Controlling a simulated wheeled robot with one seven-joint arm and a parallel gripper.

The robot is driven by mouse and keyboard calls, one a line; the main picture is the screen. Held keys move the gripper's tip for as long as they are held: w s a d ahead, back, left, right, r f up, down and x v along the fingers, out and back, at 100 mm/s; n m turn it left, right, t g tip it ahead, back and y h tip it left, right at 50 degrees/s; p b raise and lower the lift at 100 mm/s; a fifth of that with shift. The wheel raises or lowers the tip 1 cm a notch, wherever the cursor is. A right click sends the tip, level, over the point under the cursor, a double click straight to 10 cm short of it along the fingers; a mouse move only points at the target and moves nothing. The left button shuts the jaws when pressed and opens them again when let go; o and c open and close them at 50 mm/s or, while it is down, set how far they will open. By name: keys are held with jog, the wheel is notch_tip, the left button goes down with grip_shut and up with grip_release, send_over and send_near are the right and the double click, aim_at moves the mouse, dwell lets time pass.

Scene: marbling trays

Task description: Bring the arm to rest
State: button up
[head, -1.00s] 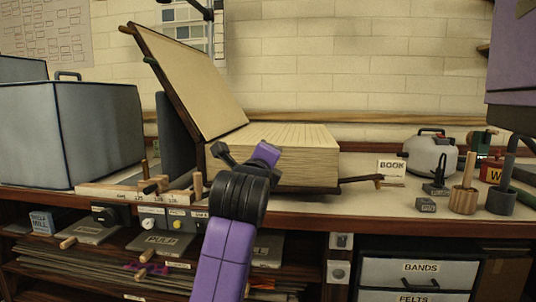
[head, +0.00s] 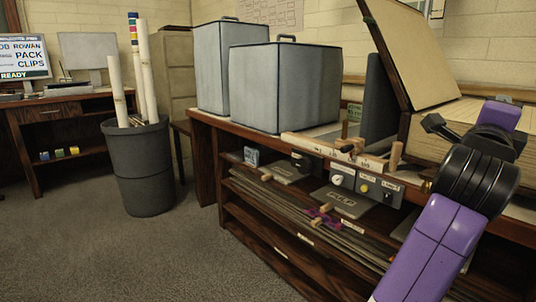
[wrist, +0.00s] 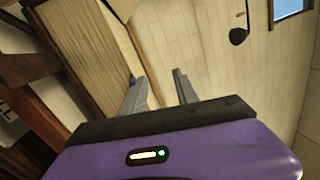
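My purple and black arm (head: 445,235) reaches up at the right of the head view, in front of the bench and the big open book (head: 465,125). The arm's far end hides part of the book. My gripper's fingers cannot be made out in the head view. In the wrist view my gripper (wrist: 160,85) shows two grey fingers spread apart with nothing between them. The book's page block (wrist: 85,45) is beyond the fingers at the upper left, tilted in the picture.
Two grey boxes (head: 285,90) stand on the bench. Below are a control panel (head: 365,185) and shelves of flat sheets (head: 300,215) with protruding handles. A dark bin (head: 142,175) with tall rolls stands on the floor at left. The carpet (head: 110,255) in front is clear.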

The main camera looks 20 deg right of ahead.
jog(key=w+a+f+n+t+y, duration=0.1)
jog(key=w+a+n+t, duration=0.1)
jog(key=a+n+t, duration=0.5)
jog(key=w+a+f+n+t+y, duration=0.1)
jog(key=w+a+n+t, duration=0.1)
jog(key=a+n+t, duration=0.5)
jog(key=s+a+f+n+t+y, duration=0.2)
jog(key=s+a+f+n+y, duration=0.1)
jog(key=a+f+n+y, duration=1.1)
jog(key=s+a+f+n+g+y, duration=0.1)
jog(key=s+a+f+n+g, duration=0.15)
jog(key=s+f, duration=0.7)
jog(key=s+a+f+n+g+y, duration=0.1)
jog(key=s+a+f+g, duration=0.2)
jog(key=s+f, duration=0.6)
jog(key=s+a+f+n+g+y, duration=0.1)
jog(key=s+a+f+n+g, duration=0.15)
jog(key=s+f, duration=0.65)
notch_tip(320, 180, up, 34)
jog(key=s+m+p, duration=0.1)
jog(key=p, duration=3.1)
jog(key=shift+s+a+g+p, duration=0.2)
jog(key=shift+s+g+p, duration=0.05)
jog(key=shift+g+p, duration=0.15)
